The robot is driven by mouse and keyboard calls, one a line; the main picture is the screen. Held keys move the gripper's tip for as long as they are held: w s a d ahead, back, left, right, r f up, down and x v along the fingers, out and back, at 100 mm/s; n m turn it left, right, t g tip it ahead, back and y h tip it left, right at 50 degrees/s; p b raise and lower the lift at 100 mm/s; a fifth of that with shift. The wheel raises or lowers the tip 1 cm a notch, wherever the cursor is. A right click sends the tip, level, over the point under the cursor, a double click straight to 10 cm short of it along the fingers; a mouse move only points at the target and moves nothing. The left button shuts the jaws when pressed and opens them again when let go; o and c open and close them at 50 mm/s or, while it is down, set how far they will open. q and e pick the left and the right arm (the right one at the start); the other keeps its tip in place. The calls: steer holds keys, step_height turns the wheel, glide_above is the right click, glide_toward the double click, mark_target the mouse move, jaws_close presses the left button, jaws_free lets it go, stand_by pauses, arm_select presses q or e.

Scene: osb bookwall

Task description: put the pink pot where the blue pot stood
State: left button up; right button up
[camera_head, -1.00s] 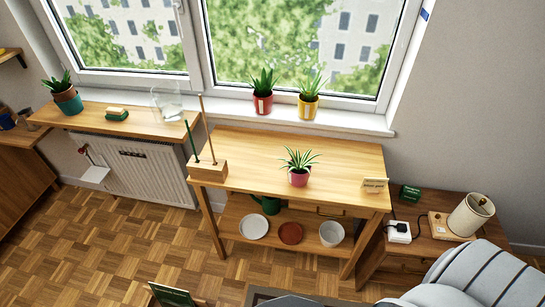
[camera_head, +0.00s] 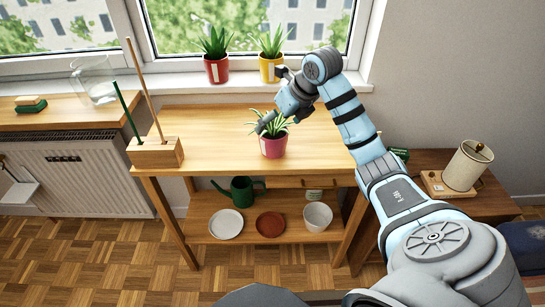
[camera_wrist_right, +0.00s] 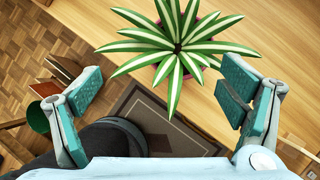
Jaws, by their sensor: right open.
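The pink pot (camera_head: 273,146) stands upright on the wooden table and holds a plant with striped leaves (camera_head: 270,124). In the right wrist view the striped leaves (camera_wrist_right: 178,45) hide most of the pot. My right gripper (camera_head: 280,116) is open and empty, above and close to the pot at leaf height. In the right wrist view its two fingers (camera_wrist_right: 160,103) are wide apart, with the plant beyond them. I cannot tell whether a finger touches the leaves. No blue pot is in view now. My left gripper is not in view.
A red pot (camera_head: 216,69) and a yellow pot (camera_head: 270,68) stand on the windowsill. A wooden block with upright sticks (camera_head: 155,154) stands at the table's left end. A clear glass vessel (camera_head: 95,79) is farther left. The table between block and pink pot is clear.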

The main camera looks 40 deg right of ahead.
mark_target(270, 137)
steer(key=shift+h, duration=0.5)
steer(key=b+x, duration=0.1)
steer(key=x, duration=0.3)
steer(key=d+b+x, duration=0.1)
steer(key=x, duration=0.8)
steer(key=shift+d+b, duration=0.4)
steer(key=shift+s+r, duration=0.1)
steer(key=shift+r, duration=0.05)
steer(key=c, duration=1.3)
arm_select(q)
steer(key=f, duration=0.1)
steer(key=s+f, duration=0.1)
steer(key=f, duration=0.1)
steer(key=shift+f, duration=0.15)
arm_select(e)
steer(key=shift+c, duration=0.5)
steer(key=shift+r, duration=0.15)
